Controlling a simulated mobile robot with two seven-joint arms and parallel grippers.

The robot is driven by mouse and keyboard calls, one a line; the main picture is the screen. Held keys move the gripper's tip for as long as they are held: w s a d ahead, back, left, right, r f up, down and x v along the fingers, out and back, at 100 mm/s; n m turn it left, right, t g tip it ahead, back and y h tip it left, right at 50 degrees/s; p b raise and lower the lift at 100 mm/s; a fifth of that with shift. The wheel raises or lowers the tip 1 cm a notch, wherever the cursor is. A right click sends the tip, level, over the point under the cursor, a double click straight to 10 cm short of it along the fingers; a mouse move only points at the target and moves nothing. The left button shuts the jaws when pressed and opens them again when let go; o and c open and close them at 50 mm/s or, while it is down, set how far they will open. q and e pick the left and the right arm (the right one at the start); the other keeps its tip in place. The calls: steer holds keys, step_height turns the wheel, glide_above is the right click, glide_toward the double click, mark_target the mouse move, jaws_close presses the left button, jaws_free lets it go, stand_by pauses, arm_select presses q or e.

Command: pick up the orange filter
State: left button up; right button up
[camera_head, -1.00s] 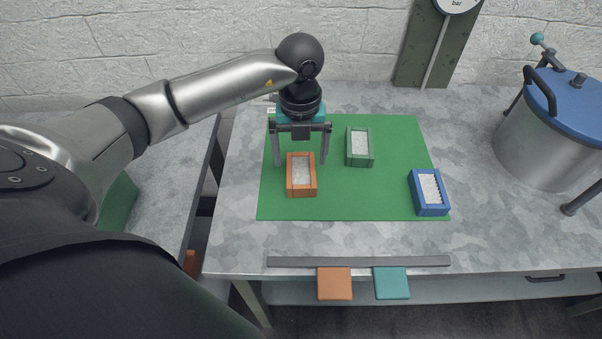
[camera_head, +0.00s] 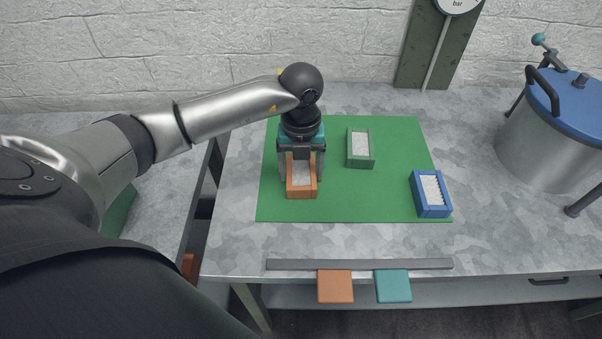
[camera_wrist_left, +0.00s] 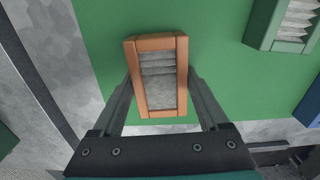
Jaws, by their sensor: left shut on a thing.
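The orange filter (camera_head: 301,191) is a rectangular orange frame with a pale pleated middle. It sits on the green mat (camera_head: 390,205) at the left part of the mat. My left gripper (camera_head: 301,178) reaches down over it and is shut on it, with one finger against each long side. In the left wrist view the orange filter (camera_wrist_left: 158,126) lies between the two fingers (camera_wrist_left: 162,98), slightly tilted in the picture. I cannot tell whether it is lifted off the mat. My right gripper is not in view.
A green filter (camera_head: 360,163) stands close by on the right, and a blue filter (camera_head: 432,210) lies at the mat's right edge. A steel pot with a blue lid (camera_head: 573,95) stands far right. Orange (camera_head: 335,286) and teal (camera_head: 393,286) tabs are at the table's front edge.

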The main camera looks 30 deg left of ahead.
mark_target(301, 171)
arm_select(q)
steer(key=c, duration=0.5)
step_height(301, 171, up, 20)
steer(key=p, duration=0.3)
steer(key=shift+p, duration=0.4)
